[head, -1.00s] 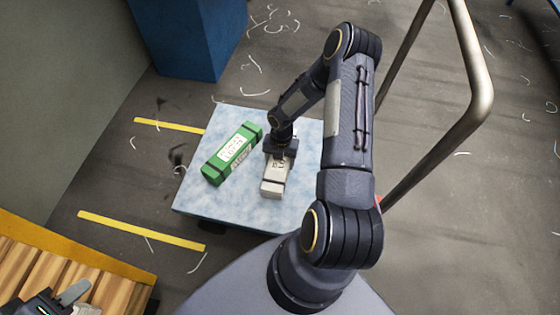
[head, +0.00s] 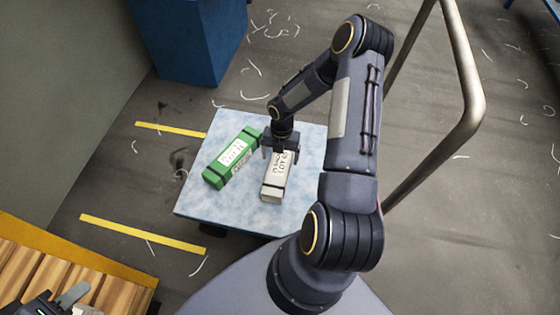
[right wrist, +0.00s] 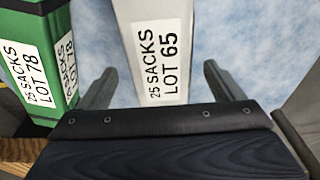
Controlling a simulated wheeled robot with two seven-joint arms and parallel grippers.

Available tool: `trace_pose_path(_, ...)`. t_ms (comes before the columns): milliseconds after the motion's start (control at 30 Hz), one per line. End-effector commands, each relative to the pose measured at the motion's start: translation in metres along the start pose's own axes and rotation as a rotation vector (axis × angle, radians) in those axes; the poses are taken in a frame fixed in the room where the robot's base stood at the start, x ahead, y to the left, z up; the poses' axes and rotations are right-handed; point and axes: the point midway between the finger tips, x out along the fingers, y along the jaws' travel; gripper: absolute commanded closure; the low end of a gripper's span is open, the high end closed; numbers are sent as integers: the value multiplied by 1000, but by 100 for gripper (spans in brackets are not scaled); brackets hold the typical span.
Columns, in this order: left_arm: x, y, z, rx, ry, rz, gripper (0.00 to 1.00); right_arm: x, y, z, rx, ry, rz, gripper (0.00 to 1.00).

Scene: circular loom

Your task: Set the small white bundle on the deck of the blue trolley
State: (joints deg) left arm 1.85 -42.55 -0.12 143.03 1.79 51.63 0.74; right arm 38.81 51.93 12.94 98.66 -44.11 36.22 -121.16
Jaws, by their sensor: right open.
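The small white bundle (head: 272,188), labelled "25 SACKS LOT 65", lies on the pale blue deck of the trolley (head: 225,212), to the right of a green bundle. It also shows in the right wrist view (right wrist: 152,45). My right gripper (head: 281,153) is above the bundle's far part and hides some of it. In the right wrist view its fingers (right wrist: 158,75) are spread, one on each side of the white bundle with gaps between. My left gripper (head: 66,299) is at the bottom left corner, partly cut off; its opening is unclear.
The green bundle (head: 234,158), labelled "LOT 78", lies close left of the white one. A metal tube handle (head: 466,75) rises on the right. A blue block (head: 190,40) stands behind. A wooden-slatted surface with a yellow edge (head: 75,247) is at lower left.

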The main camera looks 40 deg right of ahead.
Motion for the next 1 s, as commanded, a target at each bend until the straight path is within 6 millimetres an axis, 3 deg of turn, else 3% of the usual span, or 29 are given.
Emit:
trace_pose_path(33,-6,3,-3,0,0,0,64,-16,0,0,1,-3,0,13)
trace_pose_path(200,-13,6,-6,0,0,0,64,-46,-1,0,1,-2,0,13)
trace_pose_path(467,-16,7,-8,0,0,0,64,-74,0,-1,31,-9,0,13)
trace_pose_path(567,-16,7,-8,0,0,0,64,-104,2,-7,149,-39,8,13)
trace_pose_path(667,-16,7,-8,0,0,0,64,-152,2,-23,370,-82,38,13)
trace_pose_path(800,-16,7,-8,0,0,0,64,-220,-2,-64,766,-115,128,13)
trace_pose_path(1000,-16,7,-8,0,0,0,64,-287,-16,-137,1335,-39,316,13)
